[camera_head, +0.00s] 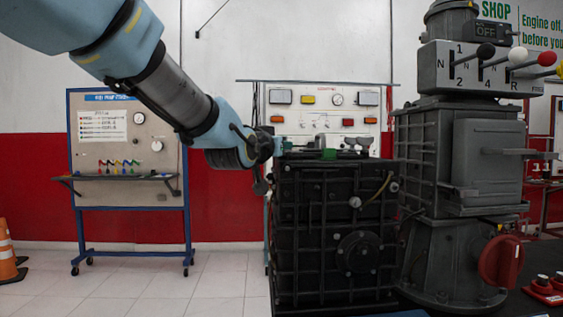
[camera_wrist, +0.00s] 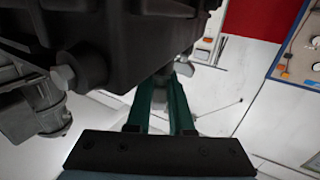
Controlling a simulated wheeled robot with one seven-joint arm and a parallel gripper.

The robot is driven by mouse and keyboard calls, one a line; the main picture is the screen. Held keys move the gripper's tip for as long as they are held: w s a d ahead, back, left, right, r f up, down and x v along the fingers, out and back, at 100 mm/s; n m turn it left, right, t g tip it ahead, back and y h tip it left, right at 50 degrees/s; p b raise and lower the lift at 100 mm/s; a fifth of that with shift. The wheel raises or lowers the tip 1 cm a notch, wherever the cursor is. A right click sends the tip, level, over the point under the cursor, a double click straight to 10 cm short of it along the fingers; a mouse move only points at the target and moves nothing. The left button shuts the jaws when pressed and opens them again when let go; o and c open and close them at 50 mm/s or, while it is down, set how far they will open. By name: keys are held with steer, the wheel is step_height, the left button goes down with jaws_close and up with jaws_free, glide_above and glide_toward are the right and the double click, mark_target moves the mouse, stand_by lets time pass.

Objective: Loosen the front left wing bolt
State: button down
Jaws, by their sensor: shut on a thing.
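A black ribbed engine housing (camera_head: 330,225) stands in the middle of the head view, and its dark underside or edge (camera_wrist: 110,45) fills the upper left of the wrist view. My gripper (camera_head: 325,153) reaches in from the left at the top of the housing. In the wrist view, its green fingers (camera_wrist: 164,80) are closed around a small grey piece (camera_wrist: 184,68) at the housing's edge, which looks like the wing bolt. Most of this bolt is hidden by the fingers and the housing. A hex bolt head (camera_wrist: 63,77) shows further left on the housing.
A dark gearbox trainer (camera_head: 485,160) with coloured levers and a red knob stands close on the right. A white panel board (camera_head: 325,100) is behind the housing. A wheeled board (camera_head: 128,215) stands at the left. The tiled floor between is free.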

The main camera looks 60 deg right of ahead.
steer(key=shift+s+n+t, duration=0.25)
steer(key=shift+n+t, duration=0.35)
steer(key=shift+t, duration=0.3)
steer(key=t+p, duration=0.1)
steer(key=n+t+y+p, duration=0.1)
steer(key=p, duration=0.1)
steer(key=shift+r+n, duration=0.3)
steer(key=shift+r, duration=0.05)
steer(key=n+t+y+p, duration=0.1)
steer(key=t+p, duration=0.1)
steer(key=p, duration=0.1)
steer(key=shift+w, duration=0.15)
steer(key=shift+f+n+t+y+p, duration=0.1)
steer(key=shift+n+t+y+p, duration=0.5)
steer(key=shift+p, duration=0.55)
steer(key=shift+w, duration=0.1)
steer(key=c, duration=0.8)
jaws_free()
steer(key=shift+f, duration=0.1)
steer(key=b+v, duration=0.2)
steer(key=v, duration=0.8)
steer(key=shift+s+a+f, duration=0.15)
steer(key=shift+s+a, duration=0.1)
steer(key=shift+s, duration=0.1)
